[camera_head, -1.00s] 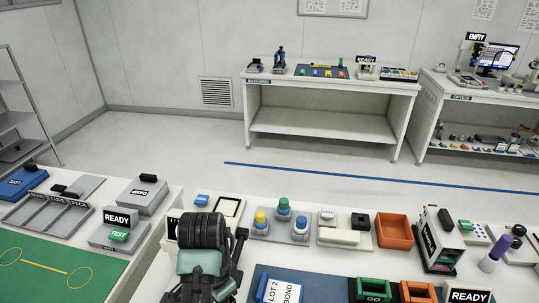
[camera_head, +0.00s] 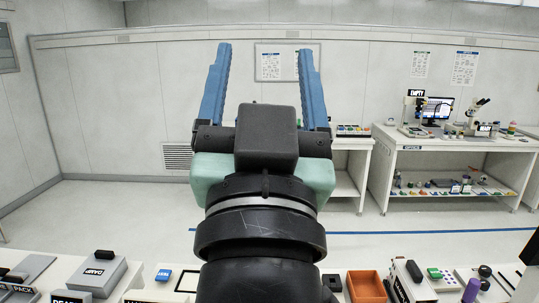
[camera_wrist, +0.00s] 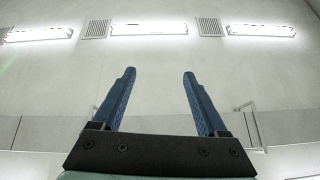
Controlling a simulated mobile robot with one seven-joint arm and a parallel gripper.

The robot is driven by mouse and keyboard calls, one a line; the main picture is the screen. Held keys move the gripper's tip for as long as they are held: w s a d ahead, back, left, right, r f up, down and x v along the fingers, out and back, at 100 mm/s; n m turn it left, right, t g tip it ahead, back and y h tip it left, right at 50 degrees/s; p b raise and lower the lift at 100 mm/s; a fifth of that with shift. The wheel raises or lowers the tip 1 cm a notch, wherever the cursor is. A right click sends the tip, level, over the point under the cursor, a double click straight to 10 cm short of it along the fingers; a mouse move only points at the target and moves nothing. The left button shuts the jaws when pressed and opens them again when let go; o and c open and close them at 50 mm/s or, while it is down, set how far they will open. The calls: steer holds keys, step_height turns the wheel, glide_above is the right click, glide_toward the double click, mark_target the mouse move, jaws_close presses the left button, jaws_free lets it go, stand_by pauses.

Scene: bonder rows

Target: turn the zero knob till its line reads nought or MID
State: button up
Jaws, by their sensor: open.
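My gripper (camera_head: 265,48) stands raised in the middle of the head view, its two blue fingers pointing up and spread wide apart. It also shows in the wrist view (camera_wrist: 158,72), with nothing between the fingers and only ceiling and wall beyond. I cannot make out a zero knob, its line or a MID mark in either view now. A grey box (camera_head: 88,277) labelled DAMP, with a black part on top, sits on the near bench at lower left. My arm hides the middle of that bench.
An orange bin (camera_head: 366,286) and a purple-topped item (camera_head: 471,290) are on the near bench at right. A far bench (camera_head: 455,147) carries a monitor (camera_head: 433,108) and a microscope (camera_head: 477,108). A blue floor line (camera_head: 420,232) crosses the clear floor between. The air around the fingers is free.

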steer(key=s+r+n+t, duration=0.1)
steer(key=s+r+t, duration=0.1)
steer(key=s+r, duration=0.2)
steer(key=shift+s+d+r+t, duration=0.2)
steer(key=shift+s+t, duration=0.1)
steer(key=shift+s, duration=0.65)
steer(key=shift+f, duration=0.1)
steer(key=shift+c, duration=0.2)
